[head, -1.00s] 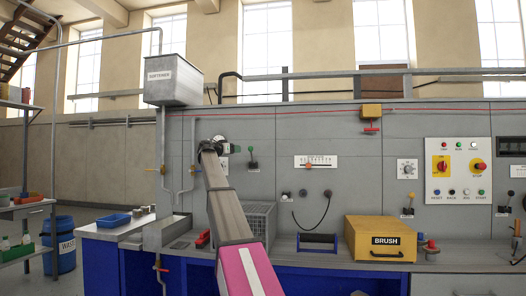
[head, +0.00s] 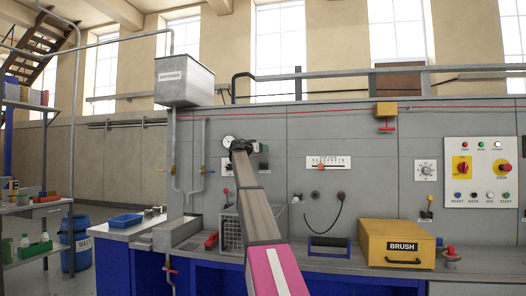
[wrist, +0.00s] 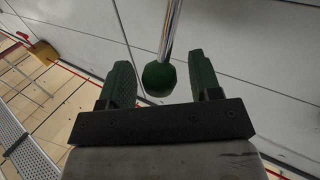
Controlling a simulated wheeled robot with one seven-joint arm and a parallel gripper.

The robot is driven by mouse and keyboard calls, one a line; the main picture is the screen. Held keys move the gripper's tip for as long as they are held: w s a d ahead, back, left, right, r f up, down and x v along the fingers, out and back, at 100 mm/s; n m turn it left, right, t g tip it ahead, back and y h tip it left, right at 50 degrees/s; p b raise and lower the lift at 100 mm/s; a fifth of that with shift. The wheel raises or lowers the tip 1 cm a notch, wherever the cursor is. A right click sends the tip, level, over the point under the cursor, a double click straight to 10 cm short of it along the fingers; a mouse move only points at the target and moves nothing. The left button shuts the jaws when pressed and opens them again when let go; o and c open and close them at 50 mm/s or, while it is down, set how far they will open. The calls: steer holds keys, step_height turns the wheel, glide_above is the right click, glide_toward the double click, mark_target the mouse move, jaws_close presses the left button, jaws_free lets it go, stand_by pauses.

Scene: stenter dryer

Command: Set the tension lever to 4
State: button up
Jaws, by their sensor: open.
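A lever with a green ball knob (head: 264,149) stands on the grey panel just right of my gripper (head: 252,146). In the wrist view, the green knob (wrist: 159,79) on its shiny rod lies between the two dark green fingers of my gripper (wrist: 159,66). The fingers are open, with a visible gap on each side of the knob. A white scale plate (head: 328,162) with an orange-red marker left of its middle is mounted to the right of the lever. Its numbers are too small to read. My gripper partly hides the lever's surroundings in the head view.
A round white gauge (head: 228,141) is behind my gripper. Below are a wire basket (head: 231,232), a yellow BRUSH box (head: 397,243) and a hanging black cable (head: 325,224). A button panel (head: 481,172) is at the right. A grey tank (head: 184,82) hangs upper left.

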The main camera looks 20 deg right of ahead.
steer(key=shift+x, duration=0.85)
jaws_close()
steer(key=s+a+f+m+h, duration=0.1)
steer(key=s+a+f+h, duration=0.1)
steer(key=s+a+f, duration=0.1)
steer(key=shift+s+f+m+t+h, duration=0.35)
steer(key=shift+s+f, duration=0.4)
steer(key=shift+f, duration=0.4)
steer(key=shift+d, duration=0.1)
